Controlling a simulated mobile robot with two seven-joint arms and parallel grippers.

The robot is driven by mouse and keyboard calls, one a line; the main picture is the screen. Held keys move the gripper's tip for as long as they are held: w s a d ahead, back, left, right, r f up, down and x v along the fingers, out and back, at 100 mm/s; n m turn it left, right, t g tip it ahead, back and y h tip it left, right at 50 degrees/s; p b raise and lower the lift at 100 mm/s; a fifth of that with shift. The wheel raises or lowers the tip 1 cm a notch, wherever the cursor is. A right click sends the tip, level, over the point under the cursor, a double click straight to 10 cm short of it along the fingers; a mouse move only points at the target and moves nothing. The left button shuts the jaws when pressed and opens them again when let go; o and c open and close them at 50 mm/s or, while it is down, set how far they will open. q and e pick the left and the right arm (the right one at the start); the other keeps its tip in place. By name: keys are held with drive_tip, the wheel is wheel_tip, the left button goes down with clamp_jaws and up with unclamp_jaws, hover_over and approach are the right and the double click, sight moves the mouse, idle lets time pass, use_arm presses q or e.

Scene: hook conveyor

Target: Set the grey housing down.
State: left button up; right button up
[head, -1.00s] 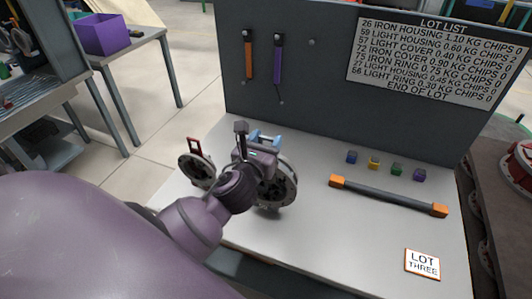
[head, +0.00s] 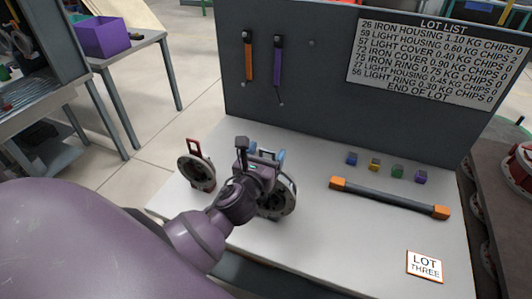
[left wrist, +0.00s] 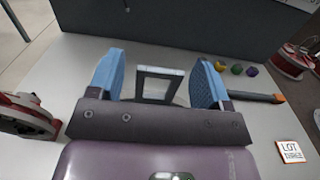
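The grey housing (head: 278,203) is a round, wheel-like part standing upright on the pale bench top in the head view, partly hidden behind my left gripper (head: 265,158). In the left wrist view its grey loop handle (left wrist: 160,72) stands between the two blue fingers of my left gripper (left wrist: 158,80). The fingers are open, with a gap visible on each side of the handle. The housing's disc is hidden below the gripper in that view. My right gripper is in neither view.
A second round part with a red handle (head: 196,170) stands to the left on the bench. A grey bar with orange ends (head: 390,197), several small coloured blocks (head: 375,165) and a lot card (head: 425,266) lie to the right. A dark panel (head: 310,80) rises behind.

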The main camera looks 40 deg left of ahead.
use_arm(q)
drive_tip(key=shift+r, duration=0.15)
drive_tip(key=b+v, duration=0.1)
drive_tip(key=v, duration=1.1)
drive_tip(key=s+f+n+g+h, duration=0.1)
drive_tip(key=f+n, duration=0.6)
drive_tip(key=n, duration=0.2)
drive_tip(key=s+f+n+g+h, duration=0.1)
drive_tip(key=f+n+g, duration=0.1)
drive_tip(key=f+n, duration=0.4)
drive_tip(key=s+f+n+g+h, duration=0.2)
drive_tip(key=f+n, duration=0.5)
drive_tip(key=n, duration=0.7)
drive_tip(key=shift+s+d+f, duration=0.1)
drive_tip(key=shift+d+f, duration=0.15)
drive_tip(key=shift+f, duration=0.1)
drive_tip(key=shift+s+f+n+g, duration=0.15)
drive_tip(key=shift+f+n, duration=0.2)
drive_tip(key=shift+n, duration=0.45)
drive_tip(key=shift+s+f+n+g, duration=0.2)
drive_tip(key=shift+f+n, duration=0.15)
drive_tip(key=shift+n, duration=0.45)
